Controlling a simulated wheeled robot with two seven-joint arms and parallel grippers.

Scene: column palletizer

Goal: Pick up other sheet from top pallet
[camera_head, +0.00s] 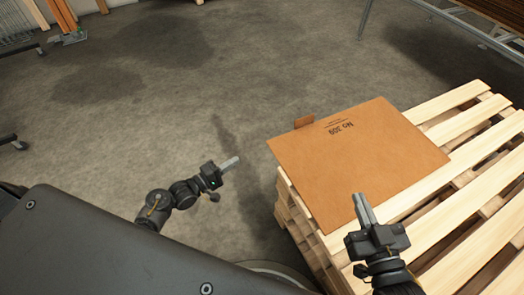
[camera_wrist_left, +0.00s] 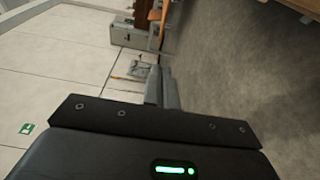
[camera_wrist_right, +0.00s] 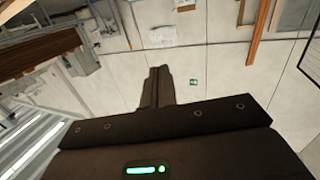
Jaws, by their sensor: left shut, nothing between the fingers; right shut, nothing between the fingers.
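A flat brown sheet (camera_head: 355,155) marked "No 309" lies on the wooden pallet stack (camera_head: 460,205), at its left end in the head view. A small brown tab (camera_head: 304,121) shows at the sheet's far edge. My right gripper (camera_head: 362,208) is shut and empty, at the near edge of the sheet in the head view; I cannot tell its height above the pallet. It also shows in the right wrist view (camera_wrist_right: 158,88). My left gripper (camera_head: 231,163) is shut and empty, left of the pallet over the floor; it also shows in the left wrist view (camera_wrist_left: 160,88).
Grey floor (camera_head: 170,80) is open to the left of and beyond the pallets. A metal frame (camera_head: 440,14) stands at the top right. A wire rack (camera_head: 15,25) and orange posts (camera_head: 65,15) stand at the top left.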

